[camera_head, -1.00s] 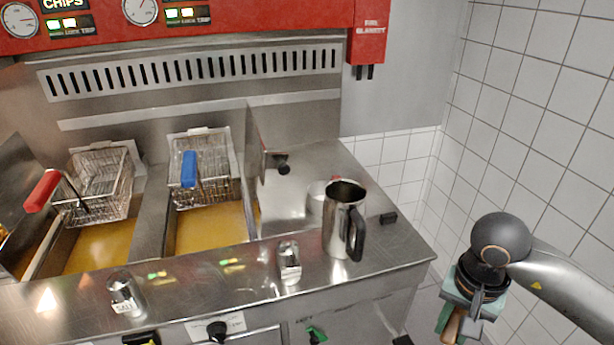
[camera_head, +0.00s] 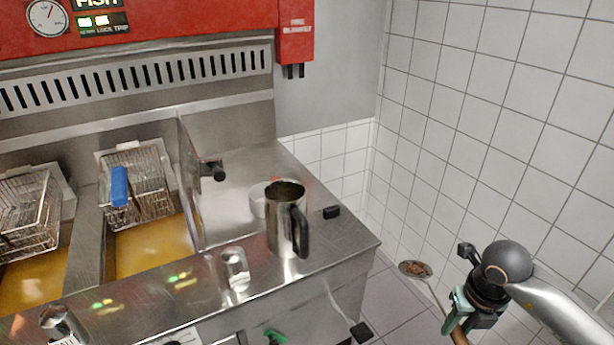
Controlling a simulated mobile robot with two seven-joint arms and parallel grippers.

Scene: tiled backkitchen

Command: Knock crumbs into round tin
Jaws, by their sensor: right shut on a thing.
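My right gripper (camera_head: 459,314) is at the lower right, shut on the wooden handle of a long-handled skimmer. The skimmer's round head (camera_head: 404,267) points up and left, over the floor to the right of the fryer counter, with brown crumbs (camera_head: 418,268) on it. A pale round container (camera_head: 257,203), possibly the round tin, stands on the counter, partly hidden behind a steel jug (camera_head: 279,228) with a black handle. The inside of the container cannot be seen.
Two wire baskets, one with a blue handle (camera_head: 119,187), hang over the oil at left. A steel shaker (camera_head: 236,270) and a small black block (camera_head: 331,212) are on the steel counter. A tiled wall (camera_head: 480,120) rises at right.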

